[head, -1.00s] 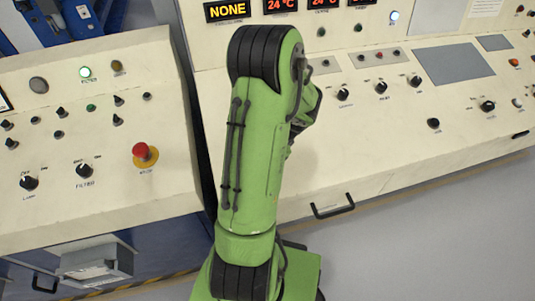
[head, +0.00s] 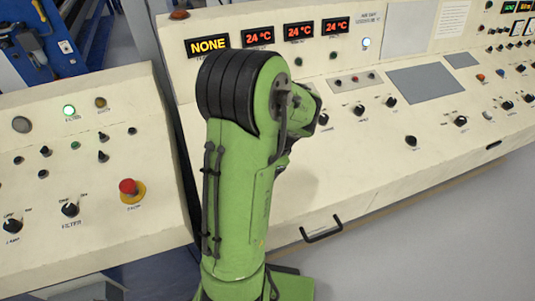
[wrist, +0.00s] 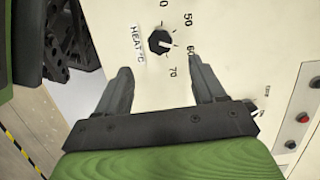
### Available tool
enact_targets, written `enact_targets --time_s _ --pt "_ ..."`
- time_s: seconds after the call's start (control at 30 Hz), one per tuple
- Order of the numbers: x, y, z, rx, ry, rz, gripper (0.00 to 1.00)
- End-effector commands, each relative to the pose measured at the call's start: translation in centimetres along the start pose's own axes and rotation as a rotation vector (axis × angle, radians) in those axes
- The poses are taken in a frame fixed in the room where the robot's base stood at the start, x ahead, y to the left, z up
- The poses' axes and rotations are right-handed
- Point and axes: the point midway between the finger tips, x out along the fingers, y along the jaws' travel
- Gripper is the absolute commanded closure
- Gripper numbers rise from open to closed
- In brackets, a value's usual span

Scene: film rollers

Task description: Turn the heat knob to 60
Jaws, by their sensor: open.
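The heat knob (wrist: 160,41) is a small black dial on the cream panel in the wrist view, beside a "HEAT °C" label. Its white mark points right, to the side where 50 and 60 are printed; the exact setting is too small to read. The 70 is printed below it. My gripper (wrist: 160,65) is open and empty, its dark fingers spread to the left and right, just below the knob in the picture. The knob lies in line with the gap, apart from both fingers. In the head view my green arm hides the gripper.
A red button (wrist: 303,118) and a small switch sit on the panel at the wrist view's right. In the head view, a "NONE" display (head: 208,45) and several 24 °C displays top the console. A red stop button (head: 128,187) is on the left console. A black handle (head: 321,230) juts from the front.

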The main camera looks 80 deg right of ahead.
Motion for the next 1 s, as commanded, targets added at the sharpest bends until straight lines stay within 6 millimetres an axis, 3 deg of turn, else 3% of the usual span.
enact_targets --time_s 0.03,0.1,0.3,1.0 --pt "-1.8 -0.1 0.0 0.001 0.004 -0.005 0.31" --pt "-3.4 -0.1 0.0 0.0 0.002 -0.004 0.31" --pt "-6.0 0.0 0.0 -0.001 0.0 -0.001 0.31" --pt "-6.0 0.0 0.0 0.0 -0.001 0.001 0.31"
